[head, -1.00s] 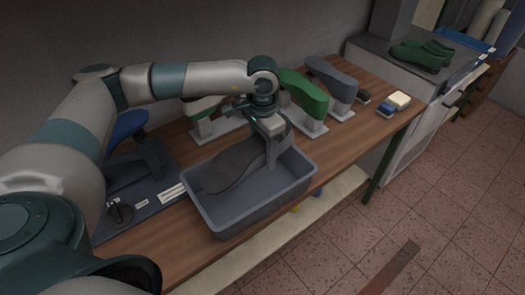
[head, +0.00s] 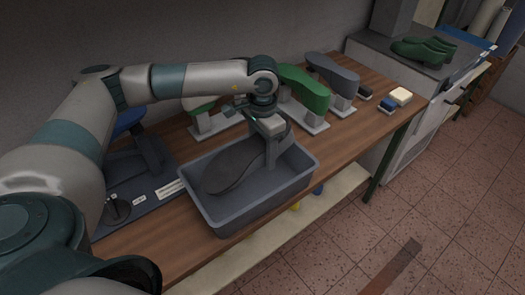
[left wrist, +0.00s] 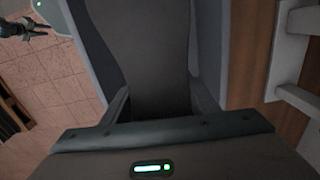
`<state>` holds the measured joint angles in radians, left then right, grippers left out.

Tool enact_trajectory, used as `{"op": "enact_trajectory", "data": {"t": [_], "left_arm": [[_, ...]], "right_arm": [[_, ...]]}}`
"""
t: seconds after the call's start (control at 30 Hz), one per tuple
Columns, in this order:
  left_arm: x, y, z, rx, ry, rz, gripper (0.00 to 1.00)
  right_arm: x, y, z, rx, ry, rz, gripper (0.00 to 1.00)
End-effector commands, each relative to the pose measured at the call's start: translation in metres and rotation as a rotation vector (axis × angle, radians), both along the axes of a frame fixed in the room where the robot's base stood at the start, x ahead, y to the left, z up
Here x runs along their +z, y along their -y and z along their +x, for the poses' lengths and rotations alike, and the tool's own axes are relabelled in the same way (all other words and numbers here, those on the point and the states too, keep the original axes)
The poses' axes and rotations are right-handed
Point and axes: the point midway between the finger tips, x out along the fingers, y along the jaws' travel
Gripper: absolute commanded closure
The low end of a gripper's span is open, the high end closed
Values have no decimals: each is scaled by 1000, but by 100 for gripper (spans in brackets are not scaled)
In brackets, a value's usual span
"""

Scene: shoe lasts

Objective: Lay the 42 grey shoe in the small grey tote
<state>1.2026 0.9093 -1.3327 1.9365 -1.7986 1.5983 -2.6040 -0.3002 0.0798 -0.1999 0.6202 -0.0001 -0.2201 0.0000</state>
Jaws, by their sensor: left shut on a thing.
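The grey shoe (head: 232,166) is a dark grey shoe last, lying lengthwise within the walls of the small grey tote (head: 241,222). My left gripper (head: 273,158) points down at the tote's right end and is shut on the shoe's end there. In the left wrist view the shoe (left wrist: 145,45) runs up from between the two fingers (left wrist: 160,108), with the tote wall (left wrist: 208,45) beside it. Whether the shoe touches the tote floor is hidden. A dark gripper, apparently my right one (left wrist: 30,27), shows small at the top left of the left wrist view; its jaw state is unclear.
Behind the tote stand a green last (head: 305,90) and a grey-blue last (head: 335,75) on pale stands. A cream-and-blue block (head: 399,97) lies farther right. Green shoes (head: 423,50) sit on the grey cabinet. The wooden table (head: 345,135) is clear right of the tote.

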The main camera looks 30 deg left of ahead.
Motion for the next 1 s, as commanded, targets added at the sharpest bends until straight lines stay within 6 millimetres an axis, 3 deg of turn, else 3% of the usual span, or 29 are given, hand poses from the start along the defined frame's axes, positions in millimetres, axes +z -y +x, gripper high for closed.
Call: {"op": "enact_trajectory", "data": {"t": [0.27,0.3,0.37,1.0], "left_arm": [[1,0,0,0,1,0,78],[1,0,0,0,1,0,39],[1,0,0,0,1,0,25],[5,0,1,1,1,0,24]], "right_arm": [[0,0,0,0,0,0,69],[0,0,0,0,0,0,69],[0,0,0,0,0,0,69],[-3,0,0,0,0,0,69]]}}
